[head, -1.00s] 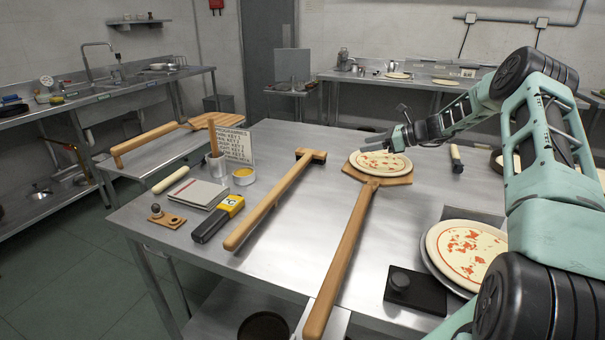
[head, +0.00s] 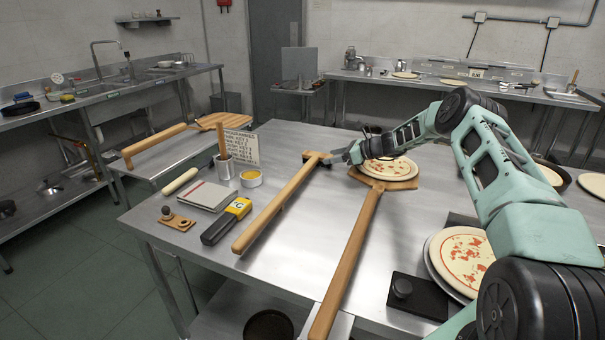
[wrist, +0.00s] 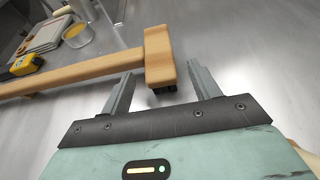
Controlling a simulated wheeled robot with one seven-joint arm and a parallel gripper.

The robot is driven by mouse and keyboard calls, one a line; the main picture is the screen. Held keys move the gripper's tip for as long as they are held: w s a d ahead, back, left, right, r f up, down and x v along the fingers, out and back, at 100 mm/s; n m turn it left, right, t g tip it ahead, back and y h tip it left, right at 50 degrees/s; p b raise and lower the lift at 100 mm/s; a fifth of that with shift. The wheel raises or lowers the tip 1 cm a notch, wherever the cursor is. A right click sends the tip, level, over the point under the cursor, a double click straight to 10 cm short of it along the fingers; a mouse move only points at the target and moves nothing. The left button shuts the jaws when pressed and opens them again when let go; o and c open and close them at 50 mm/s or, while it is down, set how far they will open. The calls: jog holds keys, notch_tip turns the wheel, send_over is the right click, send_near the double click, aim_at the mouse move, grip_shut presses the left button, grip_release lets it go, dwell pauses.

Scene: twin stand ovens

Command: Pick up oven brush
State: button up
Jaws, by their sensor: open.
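The oven brush (head: 276,204) lies on the steel table, its long wooden handle running from the front left to a block head with dark bristles at the far end. In the wrist view its wooden head (wrist: 158,56) lies between my two open fingers, with the handle (wrist: 75,73) leading off left. My gripper (head: 339,157) is at the brush head's right side in the head view. It also shows in the wrist view (wrist: 157,80), its fingers apart on either side of the head. I cannot tell whether either finger touches the wood.
A pizza (head: 388,170) on a wooden peel (head: 346,262) lies just right of the brush, under my forearm.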

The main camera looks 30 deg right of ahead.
jog(key=shift+x, duration=0.95)
jog(key=shift+c, duration=0.3)
grip_shut()
jog(key=shift+r, duration=0.1)
